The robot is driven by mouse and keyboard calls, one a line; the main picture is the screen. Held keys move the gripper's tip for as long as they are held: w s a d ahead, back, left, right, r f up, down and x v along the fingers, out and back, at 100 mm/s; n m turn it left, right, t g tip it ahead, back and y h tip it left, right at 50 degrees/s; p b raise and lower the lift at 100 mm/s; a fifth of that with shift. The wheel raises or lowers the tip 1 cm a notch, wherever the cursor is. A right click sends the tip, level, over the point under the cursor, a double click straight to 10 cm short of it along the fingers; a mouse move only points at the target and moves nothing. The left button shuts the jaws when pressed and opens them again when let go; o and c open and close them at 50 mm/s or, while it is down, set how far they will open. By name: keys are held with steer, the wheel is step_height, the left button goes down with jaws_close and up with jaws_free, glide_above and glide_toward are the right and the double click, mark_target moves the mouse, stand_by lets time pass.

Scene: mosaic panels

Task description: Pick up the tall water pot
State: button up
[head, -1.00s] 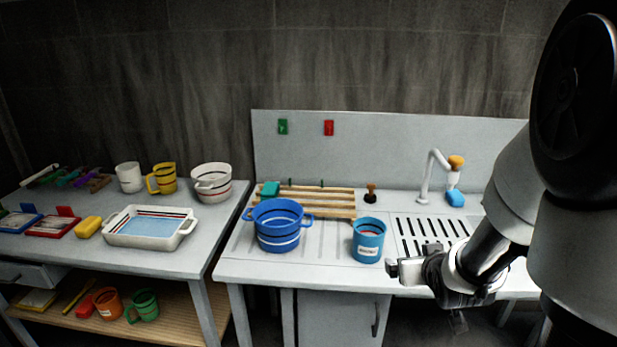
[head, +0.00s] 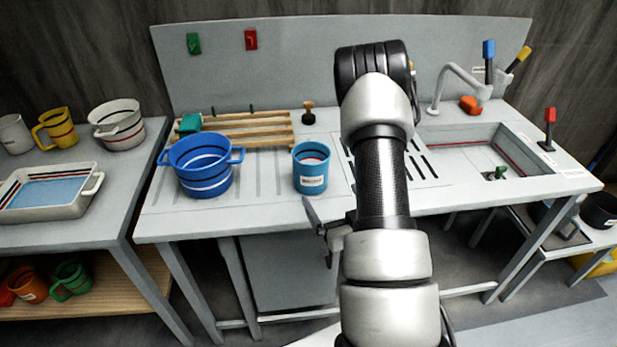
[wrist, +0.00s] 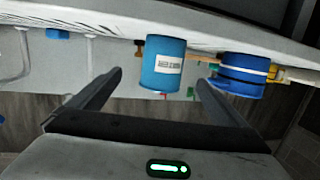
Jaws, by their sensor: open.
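The tall water pot (head: 311,172) is a light blue cylinder with a white label. It stands upright on the grey counter, right of a wider blue two-handled pot (head: 203,170). My gripper (head: 316,218) is at the counter's front edge, just in front of and below the tall pot in the head view, and partly hidden by my arm. In the wrist view the scene appears upside down. There my open gripper (wrist: 159,78) has its fingers apart, with the tall pot (wrist: 163,60) showing between them and nothing held.
A wooden slatted rack (head: 240,130) lies behind the two pots. A sink (head: 470,160) with a grey tap is at the right. A separate table (head: 115,205) at the left holds a white tray, a yellow mug and a white pot.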

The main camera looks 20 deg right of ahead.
mark_target(319, 179)
steer(key=w+b, duration=0.1)
steer(key=w+f+b, duration=0.1)
steer(key=w+b, duration=0.1)
steer(key=shift+d+f, duration=0.1)
steer(key=w+b, duration=0.1)
steer(key=b, duration=0.2)
steer(key=w+b, duration=0.1)
steer(key=b, duration=0.2)
steer(key=w+b, duration=0.1)
steer(key=b, duration=0.3)
steer(key=shift+w+d+f, duration=0.15)
steer(key=shift+w+f, duration=0.15)
steer(key=shift+w, duration=0.05)
steer(key=shift+w+r+b, duration=0.2)
steer(key=shift+w+b, duration=0.2)
steer(key=shift+b, duration=0.5)
steer(key=shift+w+d, duration=0.1)
steer(key=shift+w, duration=0.9)
steer(key=shift+w+f, duration=0.25)
steer(key=shift+w, duration=0.6)
steer(key=shift+w+f, duration=0.3)
steer(key=shift+w, duration=0.6)
steer(key=shift+w+f, duration=0.25)
steer(key=shift+w, duration=0.6)
steer(key=shift+c, duration=0.5)
steer(key=shift+r, duration=0.1)
steer(key=c, duration=1.4)
